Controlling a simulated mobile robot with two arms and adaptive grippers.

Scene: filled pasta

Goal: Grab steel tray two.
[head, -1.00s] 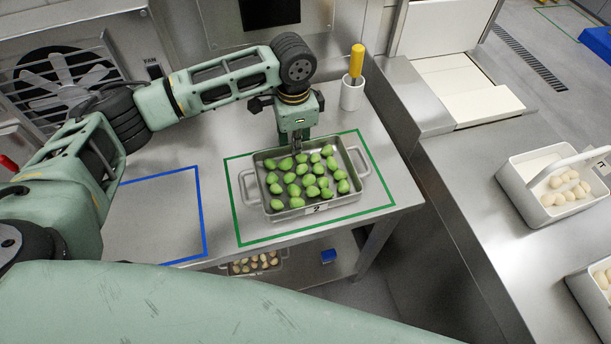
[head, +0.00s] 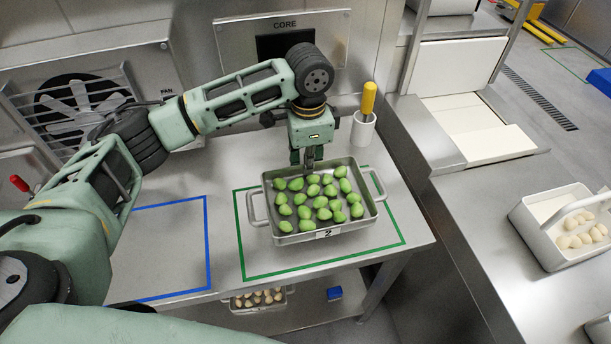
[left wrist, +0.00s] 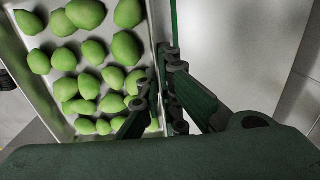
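Steel tray two (head: 358,227), labelled 2 on its front wall, holds several green filled pasta pieces (head: 322,203). It looks level and seems slightly raised over the green-outlined area of the steel table. My left gripper (head: 308,164) points down at the middle of its back rim. In the left wrist view the fingers (left wrist: 160,104) close on both sides of the tray wall, beside the green pieces (left wrist: 90,52). The exact contact is partly hidden by the fingers. My right gripper is not in view.
A blue-outlined area (head: 165,248) on the table is empty. A white cup (head: 362,130) with a yellow-handled tool stands behind right. A tray of pale pieces (head: 255,304) and a blue block (head: 334,294) sit on the lower shelf. A white basket (head: 535,228) stands on the right counter.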

